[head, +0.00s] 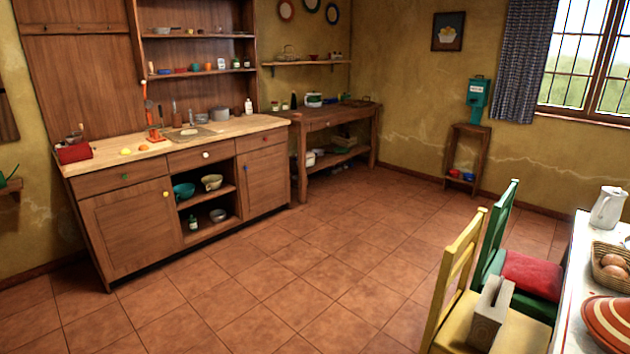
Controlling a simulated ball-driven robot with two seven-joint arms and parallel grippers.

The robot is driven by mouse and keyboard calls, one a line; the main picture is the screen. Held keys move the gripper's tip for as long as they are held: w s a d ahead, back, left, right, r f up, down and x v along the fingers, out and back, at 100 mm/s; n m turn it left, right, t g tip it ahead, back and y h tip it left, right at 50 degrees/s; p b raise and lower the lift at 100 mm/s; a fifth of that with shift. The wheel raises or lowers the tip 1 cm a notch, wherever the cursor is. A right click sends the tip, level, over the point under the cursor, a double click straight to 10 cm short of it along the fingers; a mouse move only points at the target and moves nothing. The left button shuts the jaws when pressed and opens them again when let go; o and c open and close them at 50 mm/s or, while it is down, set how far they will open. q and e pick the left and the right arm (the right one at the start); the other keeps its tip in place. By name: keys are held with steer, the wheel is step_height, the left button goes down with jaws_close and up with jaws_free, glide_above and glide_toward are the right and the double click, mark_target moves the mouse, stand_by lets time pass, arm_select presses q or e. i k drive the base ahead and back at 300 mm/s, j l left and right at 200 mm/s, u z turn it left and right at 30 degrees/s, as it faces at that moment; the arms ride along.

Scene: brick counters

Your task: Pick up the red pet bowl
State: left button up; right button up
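A small red bowl (454,173) sits low in the wooden stand (468,150) against the far right wall. A small blue bowl (468,177) is just to its right. Both are far away and small, so their details are hard to tell. Neither of my grippers is in the head view.
The tiled floor (300,270) is open between the left counter (215,140) and the stand. A yellow chair (456,270), a green chair (497,230) and the table (572,290) stand at the lower right.

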mark_target(454, 174)
steer(key=i+j+u, duration=0.1)
steer(key=i, duration=0.45)
steer(key=i+j+u, duration=0.15)
steer(key=i, duration=0.4)
steer(key=i+l+z, duration=0.1)
steer(key=i+z, duration=0.15)
steer(key=i, duration=0.3)
steer(key=i+z, duration=0.25)
steer(key=i, duration=0.3)
steer(key=i+j+z, duration=0.1)
steer(key=i+z, duration=0.2)
steer(key=i, duration=0.2)
steer(key=i+j+z, duration=0.25)
steer(key=i, duration=0.3)
steer(key=i+l+z, duration=0.25)
steer(key=i+z, duration=0.2)
steer(key=i, duration=0.75)
steer(key=i+j+z, duration=0.2)
steer(key=i+z, duration=0.25)
steer(key=i, duration=0.75)
steer(key=i+l+u, duration=0.3)
steer(key=i+l, duration=0.35)
steer(key=i, duration=0.4)
steer(key=i+l+u, duration=0.3)
steer(key=i+l, duration=0.6)
steer(key=i, duration=0.1)
